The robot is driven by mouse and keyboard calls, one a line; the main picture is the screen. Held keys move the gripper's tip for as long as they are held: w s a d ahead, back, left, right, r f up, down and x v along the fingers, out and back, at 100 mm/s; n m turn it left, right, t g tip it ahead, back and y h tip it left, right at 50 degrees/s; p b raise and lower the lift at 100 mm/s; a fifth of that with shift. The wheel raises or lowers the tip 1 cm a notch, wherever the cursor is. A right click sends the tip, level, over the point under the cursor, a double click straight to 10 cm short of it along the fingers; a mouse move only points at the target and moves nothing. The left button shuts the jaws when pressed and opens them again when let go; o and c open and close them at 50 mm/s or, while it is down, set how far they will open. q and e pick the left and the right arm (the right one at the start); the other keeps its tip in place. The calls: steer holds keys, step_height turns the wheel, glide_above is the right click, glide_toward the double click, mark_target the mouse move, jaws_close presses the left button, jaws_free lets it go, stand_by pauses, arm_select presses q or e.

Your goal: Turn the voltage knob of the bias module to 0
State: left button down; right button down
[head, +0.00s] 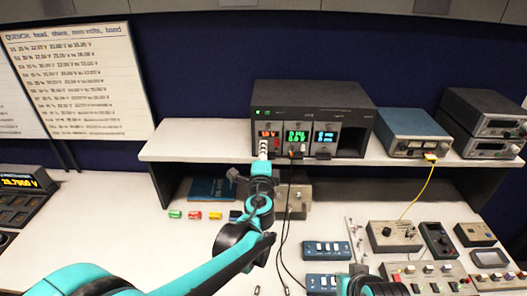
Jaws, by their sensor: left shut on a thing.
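A dark instrument rack (312,97) stands on the shelf with three lit modules in its front. The leftmost module (268,133) has a red display that seems to read 1.0 V. Its lettering is too small to read. My left gripper (263,156) is at the lower front of this module, shut on what appears to be its knob. The fingers hide the knob, so its pointer cannot be seen. Part of my right arm (375,287) shows at the bottom edge; the state of its gripper cannot be made out.
A blue instrument (408,125) with a yellow cable and two stacked grey units (487,120) stand right on the shelf (195,140). Black cables hang from the rack. Small coloured blocks (194,215), blue switch boxes (327,250) and control panels (430,274) cover the bench below.

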arm_select(q)
steer(key=n, duration=0.6)
steer(key=shift+f+n, duration=0.1)
steer(key=shift+n, duration=0.2)
stand_by(0.4)
steer(key=c, duration=1.8)
jaws_free()
steer(key=shift+s, duration=0.1)
steer(key=s, duration=1.2)
steer(key=shift+a, duration=0.1)
